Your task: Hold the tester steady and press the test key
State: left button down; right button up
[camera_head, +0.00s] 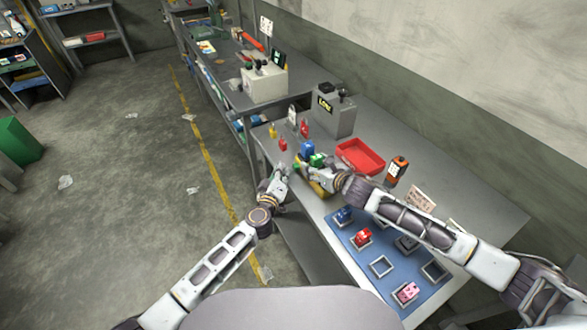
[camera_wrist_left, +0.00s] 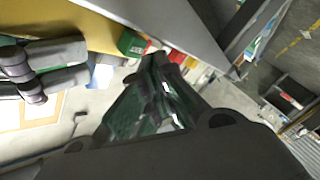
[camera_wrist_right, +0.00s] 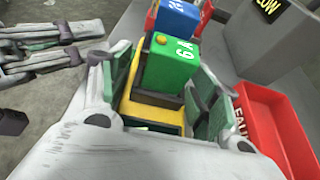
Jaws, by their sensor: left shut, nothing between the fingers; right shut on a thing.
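The yellow tester (camera_wrist_right: 150,113) is between the green-padded fingers of my right gripper (camera_wrist_right: 165,95), which is shut on it. A green block (camera_wrist_right: 168,68) with white lettering and a small orange knob on top stands in or on the tester. I cannot tell which part is the test key. In the head view the tester (camera_head: 318,188) is at the bench's front edge, partly hidden by my right gripper (camera_head: 318,174). My left gripper (camera_head: 281,174) is shut and empty, just left of the tester. In the left wrist view its fingertips (camera_wrist_left: 156,58) are near the green block (camera_wrist_left: 133,43).
A blue block (camera_head: 307,148) stands just behind the tester. A red tray (camera_head: 376,166) and a grey box (camera_head: 335,115) marked LOW are beyond. An orange device (camera_head: 397,170) stands to the right. A blue mat (camera_head: 360,258) with square frames and coloured blocks lies nearer me.

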pick_arm(q)
jog(key=shift+w+d, duration=0.4)
jog(key=shift+d, duration=0.4)
dwell(1.5)
jog(key=shift+s+a, duration=0.1)
jog(key=shift+a, duration=0.1)
jog(key=shift+s+a, duration=0.3)
jog(key=shift+a, duration=0.3)
dwell(0.3)
jog(key=shift+s+a, duration=0.4)
jog(key=shift+a, duration=0.35)
jog(key=shift+s+a, duration=0.4)
jog(key=shift+a, duration=0.35)
jog(key=shift+s+a, duration=0.4)
jog(key=shift+a, duration=0.35)
pick_arm(e)
jog(key=o, duration=1.4)
jog(key=shift+o, duration=0.2)
jog(key=shift+s+d, duration=0.1)
jog(key=shift+s, duration=0.05)
